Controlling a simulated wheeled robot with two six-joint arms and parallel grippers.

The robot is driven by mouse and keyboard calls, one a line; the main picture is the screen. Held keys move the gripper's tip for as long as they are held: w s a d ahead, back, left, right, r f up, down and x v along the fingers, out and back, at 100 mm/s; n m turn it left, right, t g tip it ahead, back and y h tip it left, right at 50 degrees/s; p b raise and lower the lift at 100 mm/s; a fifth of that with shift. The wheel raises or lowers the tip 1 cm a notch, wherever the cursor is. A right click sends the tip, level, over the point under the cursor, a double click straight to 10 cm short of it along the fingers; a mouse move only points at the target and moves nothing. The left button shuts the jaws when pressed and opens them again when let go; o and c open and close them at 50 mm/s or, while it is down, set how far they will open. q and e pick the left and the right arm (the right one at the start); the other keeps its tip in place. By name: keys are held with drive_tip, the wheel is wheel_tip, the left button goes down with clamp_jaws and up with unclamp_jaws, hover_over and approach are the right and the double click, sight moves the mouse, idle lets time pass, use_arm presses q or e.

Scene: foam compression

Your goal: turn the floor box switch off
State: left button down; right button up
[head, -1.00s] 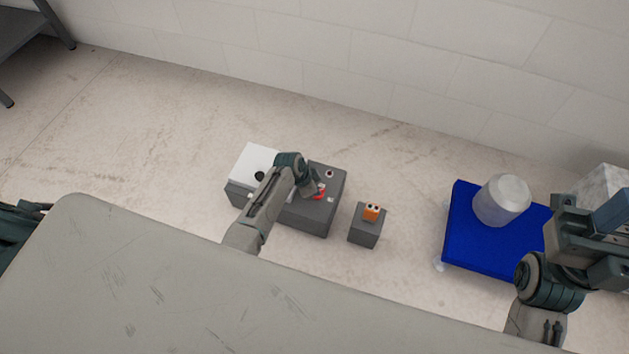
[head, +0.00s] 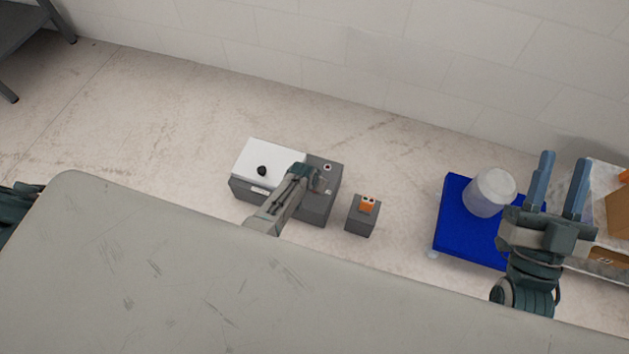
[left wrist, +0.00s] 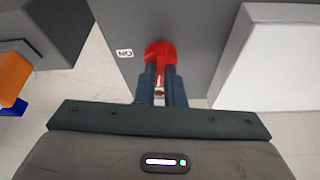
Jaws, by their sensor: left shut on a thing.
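The floor box (head: 317,209) stands on the floor near the wall. It has a grey top on the right and a white panel (head: 272,158) with a black knob (head: 262,171) on the left. In the left wrist view, a red rotary switch (left wrist: 159,52) sits on its grey face beside a small "ON" label (left wrist: 125,54). My left gripper (left wrist: 161,90) is shut on the red switch, a finger on each side. In the head view, my left arm hides the switch. My right gripper (head: 562,185) is open and empty, fingers pointing up the picture, beside the white cylinder.
A small grey block (head: 361,221) with an orange top piece (head: 367,205) stands right of the floor box. A blue platform (head: 462,230) carries a white cylinder (head: 490,192). A container with brown and orange boxes (head: 620,212) is at far right. Floor left of the box is clear.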

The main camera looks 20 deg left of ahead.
use_arm(q)
drive_tip(key=shift+d+n+y, duration=0.1)
drive_tip(key=shift+n+y, duration=0.3)
drive_tip(key=shift+n, duration=0.6)
use_arm(e)
drive_tip(key=shift+w+f+m+g+h, duration=0.15)
drive_tip(key=shift+w+f+g, duration=0.15)
drive_tip(key=shift+f+g, duration=0.55)
drive_tip(key=shift+w+f+m+g+h, duration=0.2)
drive_tip(key=shift+f+g, duration=0.35)
drive_tip(key=shift+f, duration=0.5)
use_arm(q)
drive_tip(key=c, duration=1.5)
unclamp_jaws()
